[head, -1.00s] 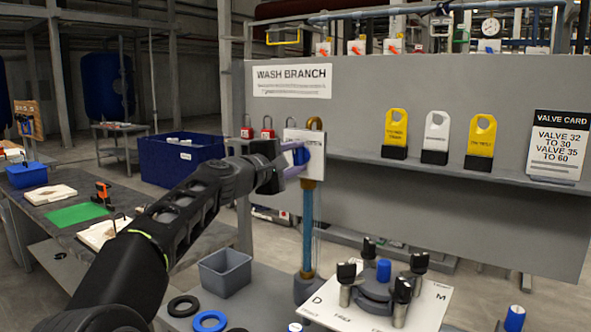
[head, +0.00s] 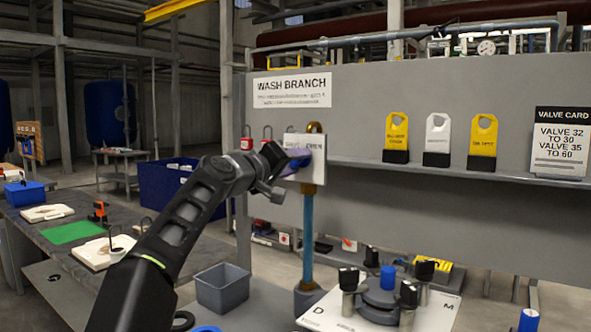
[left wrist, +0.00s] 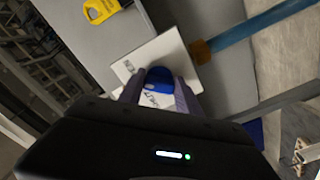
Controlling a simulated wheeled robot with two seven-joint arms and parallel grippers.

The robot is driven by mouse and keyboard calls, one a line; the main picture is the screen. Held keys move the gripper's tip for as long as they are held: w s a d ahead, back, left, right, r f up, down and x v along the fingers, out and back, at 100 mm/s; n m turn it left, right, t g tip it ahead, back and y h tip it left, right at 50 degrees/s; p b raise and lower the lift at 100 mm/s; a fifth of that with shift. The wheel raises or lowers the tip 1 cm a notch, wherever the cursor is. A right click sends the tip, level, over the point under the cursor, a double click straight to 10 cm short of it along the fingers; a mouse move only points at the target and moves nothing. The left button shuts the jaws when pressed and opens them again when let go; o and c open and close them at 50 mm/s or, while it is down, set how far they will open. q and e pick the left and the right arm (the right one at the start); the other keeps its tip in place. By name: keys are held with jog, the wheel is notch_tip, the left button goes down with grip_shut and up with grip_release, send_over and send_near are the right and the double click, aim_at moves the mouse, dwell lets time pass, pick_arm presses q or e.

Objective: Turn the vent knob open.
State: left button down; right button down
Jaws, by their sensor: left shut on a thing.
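The vent knob (left wrist: 157,76) is blue and sits on a white lettered plate (left wrist: 160,52). My left gripper (left wrist: 158,92) has its two purple-grey fingers on both sides of the knob, shut on it. In the head view the plate (head: 316,158) stands upright on a pipe in front of the grey panel. My left gripper (head: 290,160) reaches it from the left and covers most of the knob, so its turn angle is hard to read. My right gripper is not in view.
A blue vertical pipe (head: 308,225) runs below the plate. Red padlocks (head: 246,142) hang left of it. Yellow and white tags (head: 437,135) and a valve card (head: 561,142) stand on the panel's ledge. A grey bin (head: 222,288) and a black-knobbed fixture (head: 379,296) stand below.

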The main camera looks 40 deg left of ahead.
pick_arm(q)
jog(key=shift+f+m, duration=0.1)
jog(key=shift+m, duration=0.3)
jog(key=c, duration=0.8)
grip_release()
jog(key=shift+c, duration=0.2)
jog(key=shift+s+b, duration=0.55)
jog(key=s+b, duration=0.2)
jog(key=s, duration=0.4)
jog(key=shift+s+b, duration=0.3)
jog(key=shift+s, duration=0.05)
